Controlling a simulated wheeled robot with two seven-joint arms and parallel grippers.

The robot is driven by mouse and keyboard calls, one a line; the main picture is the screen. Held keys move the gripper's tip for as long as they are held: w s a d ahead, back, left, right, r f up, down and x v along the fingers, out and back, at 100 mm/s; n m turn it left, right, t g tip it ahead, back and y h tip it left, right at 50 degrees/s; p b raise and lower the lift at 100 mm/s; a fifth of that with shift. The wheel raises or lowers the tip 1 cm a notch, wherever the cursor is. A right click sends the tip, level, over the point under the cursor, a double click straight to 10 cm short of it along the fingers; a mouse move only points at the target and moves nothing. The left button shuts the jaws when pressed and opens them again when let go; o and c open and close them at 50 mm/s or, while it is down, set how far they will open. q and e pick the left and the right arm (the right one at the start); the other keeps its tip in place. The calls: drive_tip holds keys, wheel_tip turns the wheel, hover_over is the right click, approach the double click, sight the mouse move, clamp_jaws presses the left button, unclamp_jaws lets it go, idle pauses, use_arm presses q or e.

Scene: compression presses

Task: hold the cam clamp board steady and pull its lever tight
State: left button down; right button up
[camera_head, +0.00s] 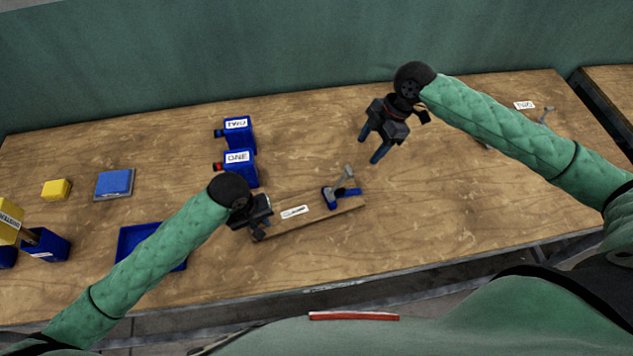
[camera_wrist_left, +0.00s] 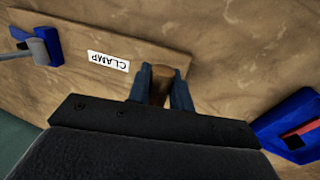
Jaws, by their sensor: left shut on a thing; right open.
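The cam clamp board (camera_head: 312,219) is a flat wooden board lying on the table, with a white label, which reads CLAMP in the left wrist view (camera_wrist_left: 108,61). A blue clamp (camera_head: 331,198) with a grey lever (camera_head: 343,179) is mounted near its right end; the lever stands raised and tilted. The clamp also shows in the left wrist view (camera_wrist_left: 45,46). My left gripper (camera_head: 258,229) is shut on the left end of the board; its blue fingers (camera_wrist_left: 162,88) straddle a wooden part there. My right gripper (camera_head: 378,152) is open and empty, above the table, up and right of the lever.
Two blue boxes, one labelled ONE (camera_head: 238,170), stand behind the board. A blue tray (camera_head: 128,236) lies left, partly behind my left arm. A blue block (camera_head: 114,183) and a yellow block (camera_head: 56,189) lie further left. The table (camera_head: 430,215) is clear right of the board.

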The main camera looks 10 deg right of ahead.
use_arm(q)
drive_tip(key=c, duration=1.2)
unclamp_jaws()
drive_tip(key=shift+o, duration=0.2)
